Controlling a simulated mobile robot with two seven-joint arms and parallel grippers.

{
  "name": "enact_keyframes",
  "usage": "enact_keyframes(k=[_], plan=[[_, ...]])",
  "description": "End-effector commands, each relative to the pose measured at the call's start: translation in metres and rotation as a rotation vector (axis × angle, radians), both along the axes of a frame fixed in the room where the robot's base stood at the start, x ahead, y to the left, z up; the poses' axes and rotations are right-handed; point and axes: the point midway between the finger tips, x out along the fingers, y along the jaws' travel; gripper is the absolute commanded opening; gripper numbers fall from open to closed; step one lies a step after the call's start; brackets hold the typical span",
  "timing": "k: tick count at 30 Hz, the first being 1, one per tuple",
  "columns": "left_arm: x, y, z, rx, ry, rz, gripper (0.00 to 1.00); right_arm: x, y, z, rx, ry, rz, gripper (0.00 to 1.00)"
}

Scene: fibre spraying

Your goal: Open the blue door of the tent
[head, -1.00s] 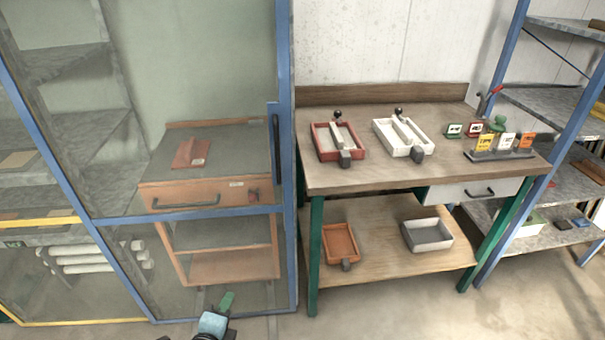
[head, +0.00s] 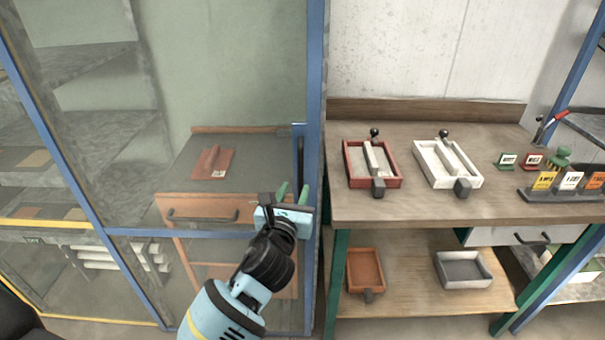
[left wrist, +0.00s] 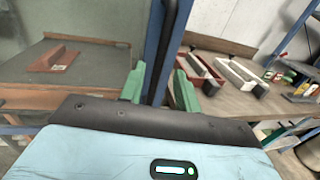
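The tent's blue-framed door (head: 110,232) with clear panes fills the left of the head view and looks closed. Its dark upright handle (left wrist: 166,45) shows in the left wrist view on the blue frame. My right gripper is not in view.
Right of the door stands a workbench (head: 440,208) with a red tray (head: 352,165), a white tray (head: 430,175) and small signs. Behind the clear panes is a cabinet with a drawer (head: 185,208). Floor shows below the bench.

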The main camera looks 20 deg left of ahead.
Motion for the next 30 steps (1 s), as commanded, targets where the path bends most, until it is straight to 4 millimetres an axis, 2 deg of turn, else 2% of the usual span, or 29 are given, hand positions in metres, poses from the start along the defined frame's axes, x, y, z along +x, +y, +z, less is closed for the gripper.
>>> enact_keyframes(k=[6, 12, 18, 25, 26, 30], plan=[[0.033, 0.003, 0.000, -0.003, 0.001, 0.002, 0.33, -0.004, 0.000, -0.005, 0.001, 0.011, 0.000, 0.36], [0.058, 0.004, -0.001, -0.004, 0.001, 0.000, 0.33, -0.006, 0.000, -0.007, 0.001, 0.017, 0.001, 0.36], [0.068, 0.006, 0.000, -0.004, 0.000, 0.000, 0.33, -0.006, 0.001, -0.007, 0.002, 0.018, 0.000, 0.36], [0.068, 0.006, 0.001, -0.004, 0.000, 0.000, 0.33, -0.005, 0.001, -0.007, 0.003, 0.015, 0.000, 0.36], [0.068, 0.006, 0.001, -0.004, 0.000, 0.000, 0.31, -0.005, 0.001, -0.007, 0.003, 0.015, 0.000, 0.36], [0.068, 0.006, 0.001, -0.004, 0.000, 0.000, 0.13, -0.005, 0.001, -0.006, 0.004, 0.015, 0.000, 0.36]])
